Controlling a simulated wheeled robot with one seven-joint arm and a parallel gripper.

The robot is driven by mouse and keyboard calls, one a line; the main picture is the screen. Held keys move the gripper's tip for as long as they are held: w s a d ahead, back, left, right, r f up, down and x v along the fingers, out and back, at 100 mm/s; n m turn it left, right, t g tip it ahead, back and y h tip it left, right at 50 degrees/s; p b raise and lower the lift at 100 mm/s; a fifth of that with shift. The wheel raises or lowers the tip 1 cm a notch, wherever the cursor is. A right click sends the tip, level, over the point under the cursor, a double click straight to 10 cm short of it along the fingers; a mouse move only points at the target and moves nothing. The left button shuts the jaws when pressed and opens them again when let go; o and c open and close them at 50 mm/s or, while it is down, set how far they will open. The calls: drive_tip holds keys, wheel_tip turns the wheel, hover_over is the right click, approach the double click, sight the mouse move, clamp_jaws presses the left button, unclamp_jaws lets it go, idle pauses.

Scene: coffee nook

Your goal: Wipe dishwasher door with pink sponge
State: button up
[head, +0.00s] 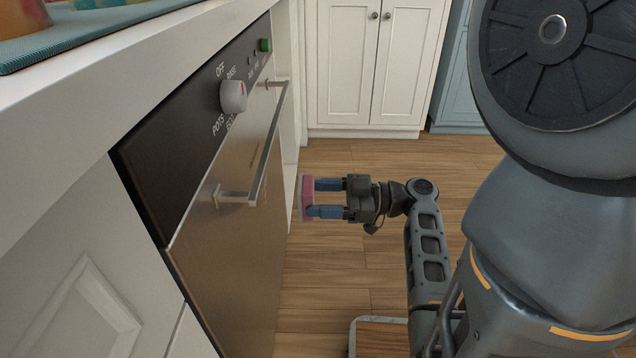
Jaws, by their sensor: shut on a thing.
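The dishwasher door (232,258) is a brushed metal panel under a dark control strip, closed, on the left of the head view. Its bar handle (268,148) stands out from the upper part. My gripper (318,198) is shut on the pink sponge (307,186), which sits upright between the blue fingers. The sponge faces the door, to the right of the handle. I cannot tell whether the sponge touches the door; a strip of floor shows between them in the picture.
A white dial (233,96) sticks out of the control strip (190,130). The white counter (120,85) overhangs above, with a teal mat (100,28) on it. White cabinets (372,70) stand at the back. The wooden floor (340,262) beside the door is clear.

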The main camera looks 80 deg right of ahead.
drive_tip(key=shift+w+a+p, duration=0.15)
drive_tip(key=shift+w+p, duration=0.05)
drive_tip(key=shift+w, duration=1.2)
drive_tip(key=shift+w+a+p, duration=0.1)
drive_tip(key=shift+w+p, duration=0.05)
drive_tip(key=shift+w, duration=1.25)
drive_tip(key=shift+w, duration=1)
drive_tip(key=shift+w+d+f+b, duration=0.1)
drive_tip(key=shift+d+b, duration=0.75)
drive_tip(key=shift+d, duration=0.35)
drive_tip(key=shift+w+d+b, duration=0.1)
drive_tip(key=shift+d+b, duration=0.75)
drive_tip(key=shift+d, duration=0.3)
drive_tip(key=shift+w+d+b, duration=0.25)
drive_tip(key=shift+d+b, duration=0.45)
drive_tip(key=shift+d, duration=0.5)
drive_tip(key=shift+s+a+r+p, duration=0.1)
drive_tip(key=shift+a+r+p, duration=0.15)
drive_tip(key=shift+a, duration=0.4)
drive_tip(key=shift+s+a+r+p, duration=0.15)
drive_tip(key=shift+a+r, duration=0.2)
drive_tip(key=shift+a, duration=0.25)
drive_tip(key=shift+s+a+r+p, duration=0.15)
drive_tip(key=shift+a+r, duration=0.15)
drive_tip(key=shift+a, duration=0.35)
